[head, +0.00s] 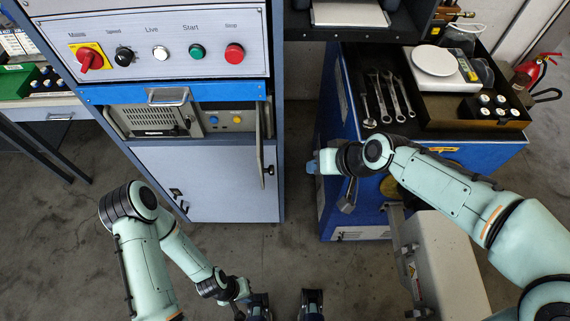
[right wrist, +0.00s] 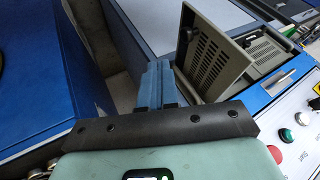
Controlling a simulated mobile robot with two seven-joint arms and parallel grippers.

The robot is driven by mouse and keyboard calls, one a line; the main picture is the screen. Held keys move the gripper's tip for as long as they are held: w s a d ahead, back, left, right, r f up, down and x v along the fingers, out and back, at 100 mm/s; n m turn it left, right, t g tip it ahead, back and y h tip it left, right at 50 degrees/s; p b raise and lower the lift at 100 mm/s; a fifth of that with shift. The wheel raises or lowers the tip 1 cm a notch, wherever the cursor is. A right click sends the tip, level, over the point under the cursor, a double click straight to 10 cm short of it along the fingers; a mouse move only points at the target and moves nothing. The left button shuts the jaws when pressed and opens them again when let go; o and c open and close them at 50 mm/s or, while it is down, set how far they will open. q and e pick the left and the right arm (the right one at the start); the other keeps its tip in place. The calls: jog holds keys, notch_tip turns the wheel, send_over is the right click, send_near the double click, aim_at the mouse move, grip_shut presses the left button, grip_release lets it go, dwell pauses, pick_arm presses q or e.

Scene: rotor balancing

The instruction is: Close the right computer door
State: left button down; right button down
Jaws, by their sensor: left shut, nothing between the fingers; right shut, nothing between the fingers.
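The right computer (head: 228,119) sits in the cabinet bay and shows a yellow and a blue button. Its door (head: 260,146) stands open, swung out toward me and seen nearly edge-on in the head view. In the right wrist view the vented door (right wrist: 208,62) stands out from the bay. My right gripper (head: 316,164) is shut and empty, to the right of the door and apart from it in the head view. Its blue fingers (right wrist: 158,82) show left of the door in the wrist view. My left gripper (head: 243,291) is shut and empty, low over the floor.
The left computer (head: 152,119) has its vented door shut. A control panel (head: 150,55) with buttons is above the bay. A blue cart (head: 343,120) with wrenches and a scale (head: 436,62) stands right of the cabinet. A floor gap separates cart and cabinet.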

pick_arm(q)
jog(key=shift+w+r+p, duration=0.5)
jog(key=shift+r+p, duration=0.25)
jog(key=shift+r, duration=0.1)
pick_arm(e)
jog(key=w+a+f, duration=0.3)
jog(key=a+f, duration=0.3)
jog(key=a, duration=0.1)
jog(key=shift+a+f, duration=0.2)
jog(key=shift+a, duration=0.05)
pick_arm(q)
jog(key=shift+a, duration=0.1)
